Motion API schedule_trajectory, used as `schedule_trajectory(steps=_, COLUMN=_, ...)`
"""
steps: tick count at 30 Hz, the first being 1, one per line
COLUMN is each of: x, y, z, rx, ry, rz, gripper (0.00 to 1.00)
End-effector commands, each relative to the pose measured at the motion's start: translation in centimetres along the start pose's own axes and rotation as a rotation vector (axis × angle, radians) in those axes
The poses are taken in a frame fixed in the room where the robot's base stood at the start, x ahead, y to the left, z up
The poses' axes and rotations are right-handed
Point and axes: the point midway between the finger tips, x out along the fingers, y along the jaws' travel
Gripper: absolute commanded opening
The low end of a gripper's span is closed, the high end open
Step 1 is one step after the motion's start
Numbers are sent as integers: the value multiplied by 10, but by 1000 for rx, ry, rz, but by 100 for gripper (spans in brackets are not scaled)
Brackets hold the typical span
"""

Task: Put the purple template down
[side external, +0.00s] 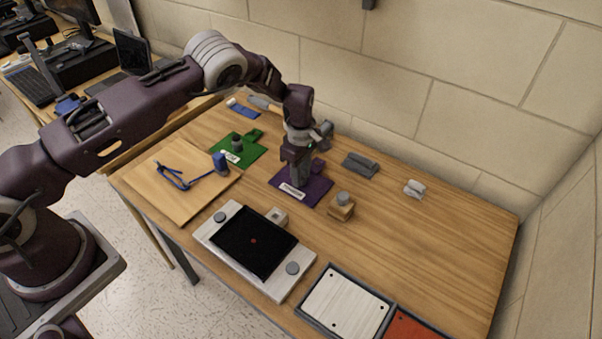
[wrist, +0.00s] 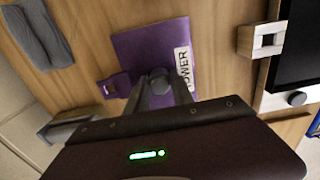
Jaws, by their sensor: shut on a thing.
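The purple template (side external: 316,190) is a flat plate with a white label and a small tab, at mid-table in the side view. It also shows in the wrist view (wrist: 150,45), where the label reads "POWER". My gripper (side external: 297,182) points down over it, and in the wrist view its fingers (wrist: 160,82) are closed on the grey knob of the template. The plate looks level, at or very close to the table top; I cannot tell whether it touches. The fingers hide part of the knob and plate.
A green template (side external: 245,148) lies to the left. A wooden block with a grey knob (side external: 341,206) stands close at the right. A white-framed black panel (side external: 212,238) is in front. The table's right part is mostly clear.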

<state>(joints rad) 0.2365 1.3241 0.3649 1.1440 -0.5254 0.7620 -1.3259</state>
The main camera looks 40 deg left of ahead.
Motion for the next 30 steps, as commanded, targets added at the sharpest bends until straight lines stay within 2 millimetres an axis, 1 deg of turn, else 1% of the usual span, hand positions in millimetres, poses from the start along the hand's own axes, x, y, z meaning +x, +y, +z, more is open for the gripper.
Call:
schedule_trajectory(steps=2, x=1, y=0, z=0, rx=0, ry=0, rz=0, gripper=0)
schedule_trajectory(steps=3, x=2, y=0, z=0, rx=0, ry=0, rz=0, gripper=30)
schedule_trajectory(steps=5, x=2, y=0, z=0, rx=0, ry=0, rz=1, gripper=42)
schedule_trajectory(steps=6, x=2, y=0, z=0, rx=0, ry=0, rz=0, gripper=50)
schedule_trajectory(steps=14, x=2, y=0, z=0, rx=0, ry=0, rz=0, gripper=50)
schedule_trajectory(steps=17, x=-4, y=0, z=0, rx=0, ry=0, rz=1, gripper=50)
schedule_trajectory(steps=20, x=-24, y=1, z=0, rx=0, ry=0, rz=4, gripper=50)
schedule_trajectory(steps=24, x=-64, y=1, z=1, rx=1, ry=-1, rz=5, gripper=50)
schedule_trajectory(steps=27, x=-89, y=1, z=0, rx=1, ry=0, rz=4, gripper=50)
schedule_trajectory(steps=30, x=-107, y=0, z=0, rx=1, ry=-1, rz=2, gripper=50)
